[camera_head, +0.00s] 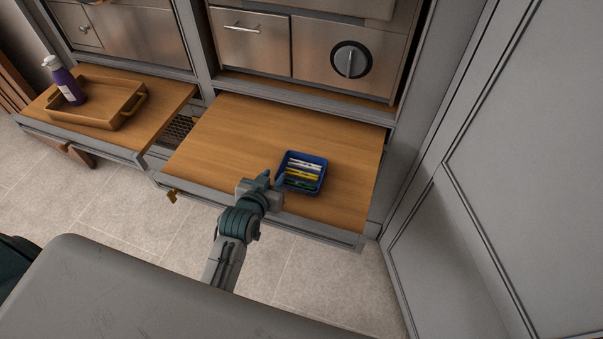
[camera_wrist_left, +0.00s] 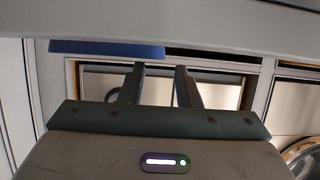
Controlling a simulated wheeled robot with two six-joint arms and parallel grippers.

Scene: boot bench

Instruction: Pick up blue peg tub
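The blue peg tub (camera_head: 322,184) sits on the right pulled-out wooden shelf, close to its front edge. It is a small blue open box with white, yellow and green pegs inside. My left gripper (camera_head: 271,180) is at the tub's left side, its fingertips close to the tub wall. In the left wrist view the two fingers (camera_wrist_left: 160,85) stand apart with a clear gap. Contact cannot be made out. My right gripper is out of view.
The right wooden shelf (camera_head: 235,130) is otherwise bare. On the left shelf (camera_head: 160,97) stand a wooden tray (camera_head: 122,118) and a purple bottle (camera_head: 68,84). Steel cabinet fronts with a round dial (camera_head: 351,60) rise behind. A grey panel wall (camera_head: 500,150) closes the right side.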

